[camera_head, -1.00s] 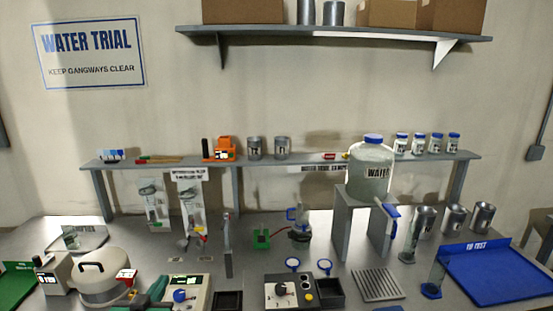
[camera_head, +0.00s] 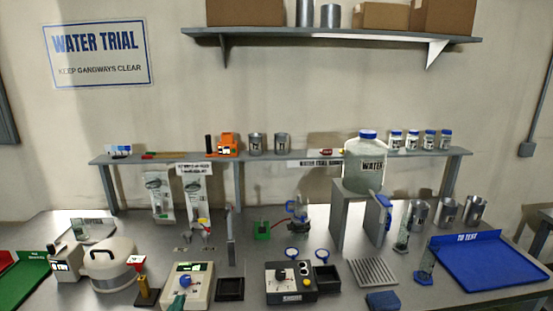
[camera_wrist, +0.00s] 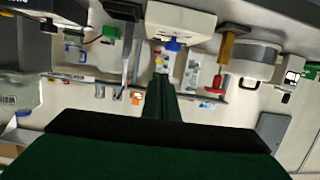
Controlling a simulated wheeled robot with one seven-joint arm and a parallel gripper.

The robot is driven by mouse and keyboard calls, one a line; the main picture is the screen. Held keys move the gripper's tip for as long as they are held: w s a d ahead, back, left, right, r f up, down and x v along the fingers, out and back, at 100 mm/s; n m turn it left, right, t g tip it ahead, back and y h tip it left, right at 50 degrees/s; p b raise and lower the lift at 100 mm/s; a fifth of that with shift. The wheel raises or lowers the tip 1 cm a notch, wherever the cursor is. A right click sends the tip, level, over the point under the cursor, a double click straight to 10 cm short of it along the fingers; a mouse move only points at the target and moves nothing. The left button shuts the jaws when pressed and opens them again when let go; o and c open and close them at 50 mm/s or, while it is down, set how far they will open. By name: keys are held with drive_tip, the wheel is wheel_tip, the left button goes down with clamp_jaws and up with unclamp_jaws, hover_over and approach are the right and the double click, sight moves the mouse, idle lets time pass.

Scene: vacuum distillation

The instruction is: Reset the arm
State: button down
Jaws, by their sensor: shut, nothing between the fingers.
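My gripper (camera_wrist: 161,85) is green and shows in the middle of the wrist view, its two fingers together with nothing between them. The wrist view is upside down, with the bench along its top. The fingers appear apart from the bench things behind them. In the head view only a small green tip, which looks like part of my gripper (camera_head: 177,304), shows at the bottom edge. It is in front of the cream control box with the blue knob (camera_head: 187,287). The rest of my arm is hidden below the picture.
A white lidded pot (camera_head: 108,268) and a yellow-and-red post (camera_head: 147,288) stand left of the box. A black knob panel (camera_head: 290,284) is to its right. A water jar (camera_head: 366,160) stands on a grey stand, and a blue tray (camera_head: 490,262) lies at the right.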

drive_tip(key=s+d+f+n, duration=0.2)
drive_tip(key=s+d+f, duration=1.4)
drive_tip(key=f, duration=0.2)
drive_tip(key=s+d+r+m, duration=0.1)
drive_tip(key=s+d, duration=0.2)
drive_tip(key=s, duration=0.5)
drive_tip(key=s+d+r+m+h, duration=0.1)
drive_tip(key=s+d, duration=0.2)
drive_tip(key=s, duration=0.6)
drive_tip(key=s+d+r+m, duration=0.1)
drive_tip(key=s+d, duration=0.3)
drive_tip(key=s, duration=0.5)
drive_tip(key=shift+s+r+h, duration=0.2)
drive_tip(key=shift+r+h, duration=0.1)
drive_tip(key=shift+r, duration=0.05)
